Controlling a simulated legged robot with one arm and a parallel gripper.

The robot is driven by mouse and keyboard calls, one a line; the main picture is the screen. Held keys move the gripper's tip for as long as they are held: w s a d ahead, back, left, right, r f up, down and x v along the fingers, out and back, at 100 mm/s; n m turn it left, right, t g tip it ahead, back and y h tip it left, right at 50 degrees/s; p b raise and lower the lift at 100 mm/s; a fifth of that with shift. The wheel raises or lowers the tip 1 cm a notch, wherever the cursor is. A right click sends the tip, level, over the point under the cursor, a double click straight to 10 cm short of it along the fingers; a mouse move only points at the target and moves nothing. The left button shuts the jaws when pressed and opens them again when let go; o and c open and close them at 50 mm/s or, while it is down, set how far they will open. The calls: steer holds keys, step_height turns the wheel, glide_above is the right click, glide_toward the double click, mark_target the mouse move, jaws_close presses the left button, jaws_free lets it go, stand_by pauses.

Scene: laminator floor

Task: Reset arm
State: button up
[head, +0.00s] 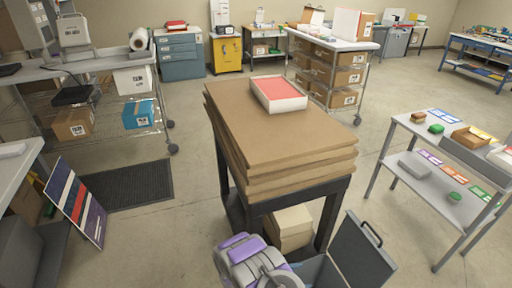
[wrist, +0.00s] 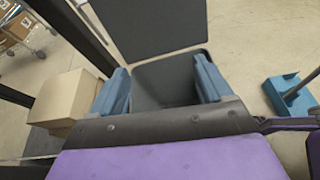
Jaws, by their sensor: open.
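My gripper (wrist: 161,82) shows in the wrist view with its two blue fingers spread wide apart and nothing between them. It is above or just in front of an open grey bin, whose raised lid (wrist: 160,22) stands behind the opening. I cannot tell how far the fingers are from the bin. In the head view, my purple and grey arm is low at the bottom centre, in front of the cardboard stack's stand. The bin's dark lid (head: 362,252) stands open to its right. The fingertips are not clear there.
A dark stand holds stacked cardboard sheets (head: 270,135), with a white tray of red sheets (head: 278,93) on top. A cardboard box (head: 290,228) sits under it. A blue object (wrist: 288,92) is on the floor right of the bin. A grey table (head: 435,185) stands right; floor between is clear.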

steer(key=d+r+m+g, duration=0.4)
steer(key=r+m, duration=0.2)
steer(key=r, duration=0.9)
steer(key=s+d+r+m+g+y, duration=0.2)
steer(key=s+r+m, duration=0.2)
steer(key=s+r, duration=0.45)
steer(key=s+d+r+m+g+y, duration=0.1)
steer(key=s+r+m+g+y, duration=0.25)
steer(key=r, duration=0.75)
steer(key=s+a+r+m+t+y, duration=0.1)
steer(key=s+a+r+m+y, duration=0.1)
steer(key=s, duration=0.5)
steer(key=s+a+r+m+t+y, duration=0.1)
steer(key=s+a+r+m+y, duration=0.1)
steer(key=s, duration=0.5)
steer(key=s+a+r+m+t+y, duration=0.1)
steer(key=s+a+r+m+y, duration=0.2)
steer(key=s+a+r, duration=0.3)
steer(key=shift+s+y, duration=0.35)
steer(key=shift+s, duration=0.65)
steer(key=shift+a, duration=0.1)
steer(key=shift+c, duration=0.4)
